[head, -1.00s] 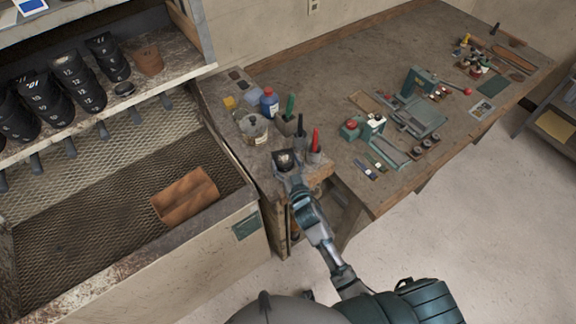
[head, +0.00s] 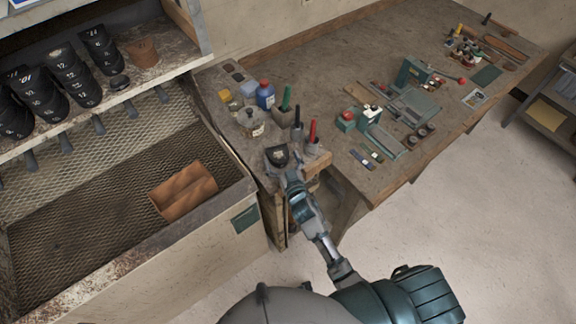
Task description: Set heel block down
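A small dark block with a pale patch on top, which looks like the heel block (head: 276,157), is at the near left corner of the workbench, in front of the pen holders. My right gripper (head: 288,172) is right at its near side, its arm coming up from the bottom of the picture. The fingertips are small and partly merge with the block, so I cannot tell whether they grip it. I also cannot tell whether the block rests on the bench top or is just above it. My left gripper is out of view.
A metal pot (head: 251,122), a blue bottle (head: 265,95) and holders with a green (head: 287,98) and a red tool (head: 312,131) stand close behind the block.

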